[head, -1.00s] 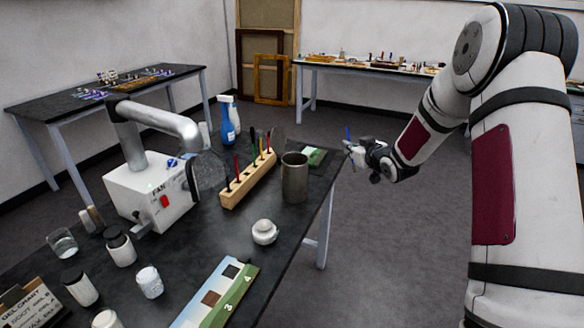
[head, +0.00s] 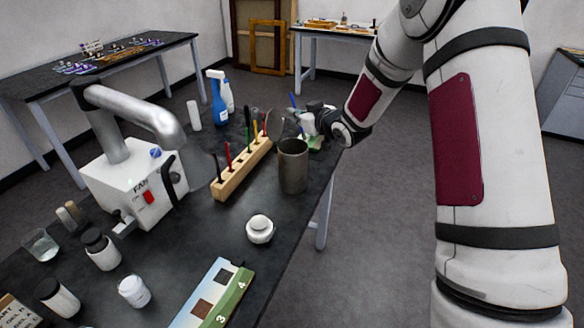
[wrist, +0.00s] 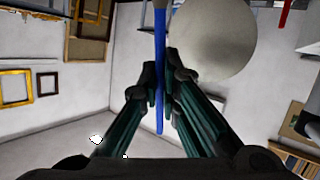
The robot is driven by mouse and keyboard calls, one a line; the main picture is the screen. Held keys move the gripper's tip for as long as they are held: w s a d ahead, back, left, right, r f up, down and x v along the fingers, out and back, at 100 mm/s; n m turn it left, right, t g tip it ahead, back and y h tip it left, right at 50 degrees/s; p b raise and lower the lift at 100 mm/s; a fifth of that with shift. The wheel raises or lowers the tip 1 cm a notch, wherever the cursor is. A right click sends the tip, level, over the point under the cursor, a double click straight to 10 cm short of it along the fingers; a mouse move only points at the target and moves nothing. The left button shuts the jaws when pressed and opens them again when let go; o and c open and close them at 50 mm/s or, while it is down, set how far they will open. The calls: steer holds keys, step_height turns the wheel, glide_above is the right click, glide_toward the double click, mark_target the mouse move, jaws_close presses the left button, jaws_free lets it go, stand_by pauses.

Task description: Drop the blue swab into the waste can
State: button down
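The blue swab (head: 292,100) stands up from my gripper (head: 304,124) in the head view. In the wrist view the two dark fingers (wrist: 160,85) are closed around its blue shaft (wrist: 159,50). The grey metal can (head: 293,170), which I take for the waste can, stands upright on the dark bench with its open top facing up. My gripper is beyond the can and slightly above its rim, and the swab is outside it. The can's inside bottom is hidden. A large grey round shape fills the wrist view's upper middle; I cannot tell what it is.
A wooden rack (head: 243,170) of coloured sticks stands left of the can. A blue spray bottle (head: 217,98) stands farther back. The bench's right edge is close to the can.

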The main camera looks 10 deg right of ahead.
steer(key=shift+f+b, duration=0.3)
steer(key=shift+f, duration=0.9)
steer(key=c, duration=1.7)
jaws_free()
steer(key=shift+s, duration=0.15)
steer(key=v, duration=1.1)
steer(key=shift+s+d, duration=0.15)
steer(key=shift+s, duration=0.25)
steer(key=shift+r, duration=0.15)
